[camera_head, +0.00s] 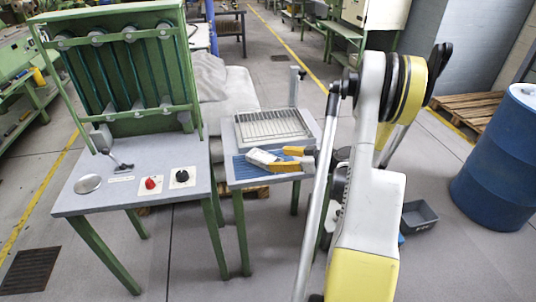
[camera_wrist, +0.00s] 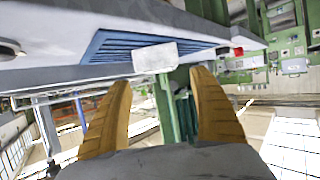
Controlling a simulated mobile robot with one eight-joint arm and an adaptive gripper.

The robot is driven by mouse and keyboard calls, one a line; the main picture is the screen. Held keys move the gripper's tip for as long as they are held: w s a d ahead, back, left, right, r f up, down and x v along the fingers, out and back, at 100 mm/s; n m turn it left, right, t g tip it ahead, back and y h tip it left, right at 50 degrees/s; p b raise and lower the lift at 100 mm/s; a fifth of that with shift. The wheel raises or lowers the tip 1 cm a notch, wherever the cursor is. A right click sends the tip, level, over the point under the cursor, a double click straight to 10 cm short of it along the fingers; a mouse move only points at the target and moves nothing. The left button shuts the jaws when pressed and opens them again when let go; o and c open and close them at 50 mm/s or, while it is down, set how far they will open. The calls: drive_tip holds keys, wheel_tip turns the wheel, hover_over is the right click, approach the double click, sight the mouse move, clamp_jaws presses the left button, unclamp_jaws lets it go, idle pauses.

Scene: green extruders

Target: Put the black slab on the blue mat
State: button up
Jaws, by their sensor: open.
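The blue mat (camera_head: 241,172) is a ribbed blue panel on the front part of the small grey table. It also shows in the wrist view (camera_wrist: 105,45). A pale grey-white block (camera_head: 262,157) lies on or just over the mat; it shows between my fingertips in the wrist view (camera_wrist: 154,57). I see no clearly black slab. My gripper (camera_head: 277,158), with its orange fingers, is open at the block's right side, the fingers apart and not closed on it. In the wrist view my gripper (camera_wrist: 162,80) has a gap around the block.
A white grilled tray (camera_head: 270,125) sits behind the mat. A green-framed workbench (camera_head: 140,185) with red and black knobs stands left. A grey bin (camera_head: 419,216) is on the floor, and a blue drum (camera_head: 500,160) stands right. Floor is free in front.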

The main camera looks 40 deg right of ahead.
drive_tip(key=p+v, duration=0.1)
drive_tip(key=v, duration=0.3)
drive_tip(key=shift+s, duration=0.2)
drive_tip(key=w+a+r+g, duration=0.1)
drive_tip(key=a+r+g, duration=0.15)
drive_tip(key=a, duration=0.35)
drive_tip(key=w+a+r+m+g, duration=0.1)
drive_tip(key=w+a+r, duration=0.1)
drive_tip(key=a+r, duration=0.35)
drive_tip(key=w+a+r+g, duration=0.1)
drive_tip(key=a+r, duration=0.1)
drive_tip(key=a, duration=0.6)
drive_tip(key=s+a+r+h, duration=0.1)
drive_tip(key=s+a+r, duration=0.1)
drive_tip(key=s+a, duration=0.5)
drive_tip(key=s+a+r+m+g+h, duration=0.1)
drive_tip(key=s+a+r+h, duration=0.1)
drive_tip(key=s+a, duration=0.5)
drive_tip(key=a+r, duration=0.1)
drive_tip(key=a, duration=0.2)
drive_tip(key=shift+s+a+r+m, duration=0.25)
drive_tip(key=shift+s+a+m, duration=0.05)
drive_tip(key=shift+a, duration=0.05)
